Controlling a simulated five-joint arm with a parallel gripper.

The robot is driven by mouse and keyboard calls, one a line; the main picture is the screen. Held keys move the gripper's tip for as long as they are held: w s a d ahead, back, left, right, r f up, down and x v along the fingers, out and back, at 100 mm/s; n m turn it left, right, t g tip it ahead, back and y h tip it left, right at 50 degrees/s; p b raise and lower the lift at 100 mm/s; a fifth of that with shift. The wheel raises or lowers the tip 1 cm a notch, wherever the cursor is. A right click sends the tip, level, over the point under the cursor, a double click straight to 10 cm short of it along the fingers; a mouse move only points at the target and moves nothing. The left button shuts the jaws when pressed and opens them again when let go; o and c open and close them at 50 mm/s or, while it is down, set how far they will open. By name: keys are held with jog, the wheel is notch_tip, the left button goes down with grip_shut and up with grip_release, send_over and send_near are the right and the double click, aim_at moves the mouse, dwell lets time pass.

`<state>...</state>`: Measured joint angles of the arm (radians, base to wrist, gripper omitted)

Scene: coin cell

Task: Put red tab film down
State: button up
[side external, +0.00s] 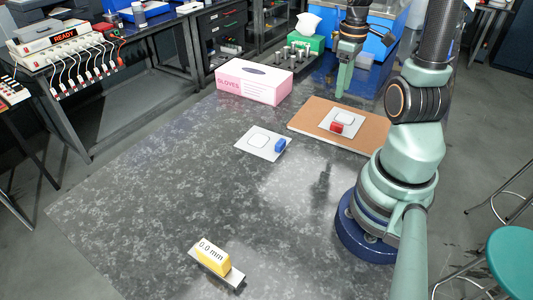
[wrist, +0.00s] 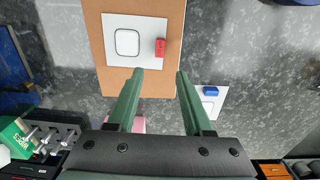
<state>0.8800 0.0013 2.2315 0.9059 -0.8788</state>
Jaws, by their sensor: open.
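The red tab film is a white sheet with a rounded-square outline (side external: 344,118) and a red tab (side external: 336,128). It lies flat on a brown board (side external: 305,125) in the side view. In the wrist view the sheet (wrist: 110,50) and its red tab (wrist: 160,47) lie ahead of the fingertips. My gripper (side external: 344,94) is above the back of the board, clear of the film. In the wrist view its two fingers (wrist: 160,72) are apart with nothing between them.
A blue tab film (side external: 258,146) lies on the dark speckled table left of the board. A pink glove box (side external: 253,82) and a green tissue box (side external: 306,42) stand behind. A yellow gauge reading 0.0 mm (side external: 211,256) is at the front. The table's left middle is clear.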

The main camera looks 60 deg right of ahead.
jog(key=w+a+r+t, duration=0.2)
jog(key=a+r, duration=0.1)
jog(key=a, duration=0.5)
jog(key=w+a+r+t, duration=0.1)
jog(key=w+a+r, duration=0.2)
jog(key=a, duration=0.5)
jog(key=w+a+r+t, duration=0.2)
jog(key=a+r, duration=0.3)
jog(key=a, duration=0.3)
jog(key=shift+w+a+t, duration=0.3)
jog(key=shift+w, duration=0.3)
